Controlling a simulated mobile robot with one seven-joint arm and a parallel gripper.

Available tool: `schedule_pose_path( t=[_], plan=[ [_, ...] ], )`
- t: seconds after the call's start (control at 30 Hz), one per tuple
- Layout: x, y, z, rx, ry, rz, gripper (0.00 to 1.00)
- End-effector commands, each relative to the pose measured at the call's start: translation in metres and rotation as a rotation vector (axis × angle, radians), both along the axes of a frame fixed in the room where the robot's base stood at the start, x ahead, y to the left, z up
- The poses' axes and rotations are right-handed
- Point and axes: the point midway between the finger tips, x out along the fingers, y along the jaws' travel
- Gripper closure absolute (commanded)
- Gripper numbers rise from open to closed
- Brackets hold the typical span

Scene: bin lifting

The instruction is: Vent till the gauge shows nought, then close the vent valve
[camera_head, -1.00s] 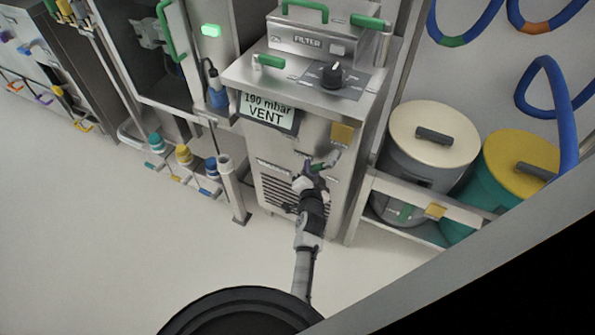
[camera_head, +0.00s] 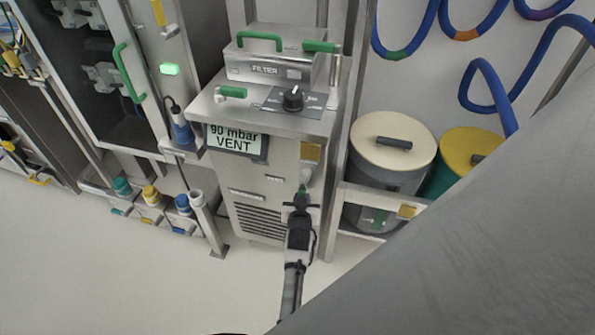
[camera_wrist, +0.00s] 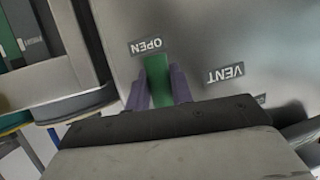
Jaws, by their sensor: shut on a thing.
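The gauge display (camera_head: 237,143) on the steel unit's front reads "90 mbar VENT". The vent valve's green handle (camera_wrist: 157,80) shows in the wrist view between the two fingers of my gripper (camera_wrist: 161,90), which is shut on it. The handle's end points at the "OPEN" label (camera_wrist: 146,46); a "VENT" label (camera_wrist: 225,75) is to its right. In the head view my gripper (camera_head: 302,196) is at the right of the unit's front, below a yellow plate, and hides most of the valve.
A filter box (camera_head: 275,66) with green handles and a black knob (camera_head: 293,98) sit on top of the unit. A grey drum (camera_head: 390,155) and a yellow-lidded drum (camera_head: 470,155) stand on a shelf to the right. The floor at the front left is clear.

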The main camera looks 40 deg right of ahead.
Motion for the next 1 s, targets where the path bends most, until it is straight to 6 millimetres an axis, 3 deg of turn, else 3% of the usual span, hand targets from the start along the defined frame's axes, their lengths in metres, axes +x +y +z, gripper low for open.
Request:
schedule_pose_path(
  t=[0.6,0.63,0.77,1.0],
  plan=[
    [-0.0045,-0.0047,0.0005,-0.032,0.037,-0.004,1.0],
    [-0.0046,-0.0048,0.0005,-0.032,0.037,-0.005,0.76],
    [-0.0043,-0.0044,0.0004,-0.031,0.036,-0.004,0.59],
    [-0.0034,-0.0032,0.0003,-0.03,0.035,-0.002,0.56]
  ],
)
